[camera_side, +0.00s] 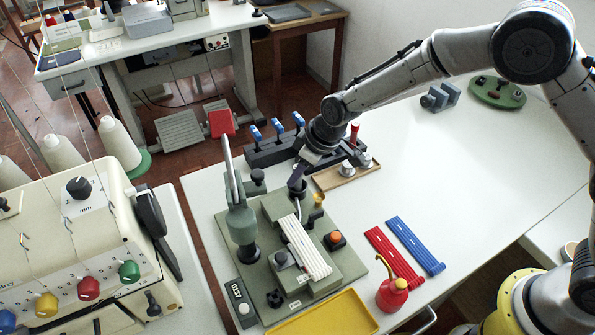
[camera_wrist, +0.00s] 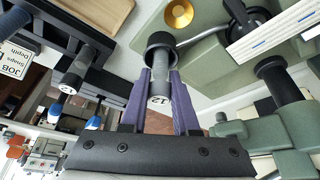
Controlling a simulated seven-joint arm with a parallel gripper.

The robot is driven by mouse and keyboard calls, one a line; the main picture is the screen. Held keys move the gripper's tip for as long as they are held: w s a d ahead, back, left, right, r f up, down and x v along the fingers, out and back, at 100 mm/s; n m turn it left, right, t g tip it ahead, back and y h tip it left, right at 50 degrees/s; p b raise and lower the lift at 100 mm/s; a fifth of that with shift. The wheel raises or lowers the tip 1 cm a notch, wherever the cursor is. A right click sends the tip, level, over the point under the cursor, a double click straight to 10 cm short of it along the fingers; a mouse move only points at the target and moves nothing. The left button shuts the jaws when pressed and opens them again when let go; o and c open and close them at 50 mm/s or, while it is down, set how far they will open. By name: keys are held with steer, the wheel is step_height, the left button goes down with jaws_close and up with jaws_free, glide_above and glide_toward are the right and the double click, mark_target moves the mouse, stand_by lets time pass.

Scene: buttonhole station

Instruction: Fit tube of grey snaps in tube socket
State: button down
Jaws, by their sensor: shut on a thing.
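My gripper (camera_wrist: 160,82) has its purple fingers closed on a grey tube (camera_wrist: 160,90) with a white "12" label at its near end. I take it for the tube of grey snaps; its contents do not show. The tube's far end meets a dark round cup (camera_wrist: 160,45), which seems to be the tube socket on the green fixture. I cannot tell how deep the tube sits in it. In the side view my gripper (camera_side: 298,178) is low over the back of the green fixture (camera_side: 343,262), and the tube is mostly hidden there.
A gold cup (camera_wrist: 179,13) is close beside the dark cup. A black rack (camera_side: 272,152) with blue-topped pieces and a wooden tray (camera_side: 330,181) stand behind. A green lever press (camera_side: 241,215) is at left.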

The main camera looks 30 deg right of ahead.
steer(key=shift+f, duration=0.3)
steer(key=c, duration=0.7)
jaws_free()
steer(key=shift+o, duration=0.2)
steer(key=shift+r, duration=0.35)
steer(key=v, duration=1.2)
